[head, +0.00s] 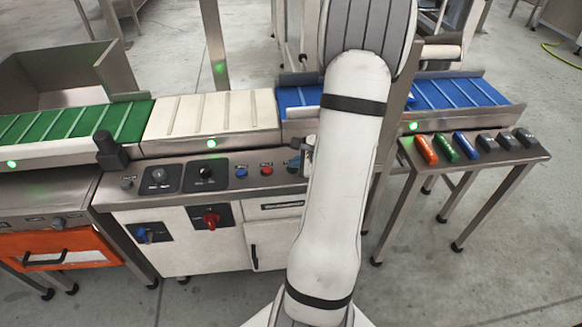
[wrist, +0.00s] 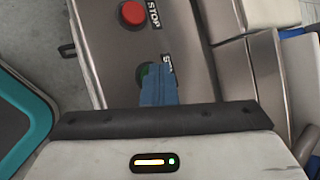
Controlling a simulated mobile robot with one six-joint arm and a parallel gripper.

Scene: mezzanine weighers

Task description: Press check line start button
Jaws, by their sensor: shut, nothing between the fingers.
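The green button (wrist: 142,76) sits on a grey metal panel in the wrist view. Its label, partly hidden, begins with "S". My gripper (wrist: 157,82) is shut and empty, its blue fingers over the button and covering most of it. I cannot tell whether the fingertips touch it. A red button (wrist: 131,13) labelled STOP is beside it on the same panel. In the head view the red button (head: 266,170) is on the sloped control panel, and my arm hides much of the area to its right.
A blue button (head: 241,173) and black dials (head: 206,173) are further left on the panel. A conveyor with green, white and blue belts (head: 213,113) runs behind it. A side table (head: 470,155) at right holds several coloured items. Floor at lower right is clear.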

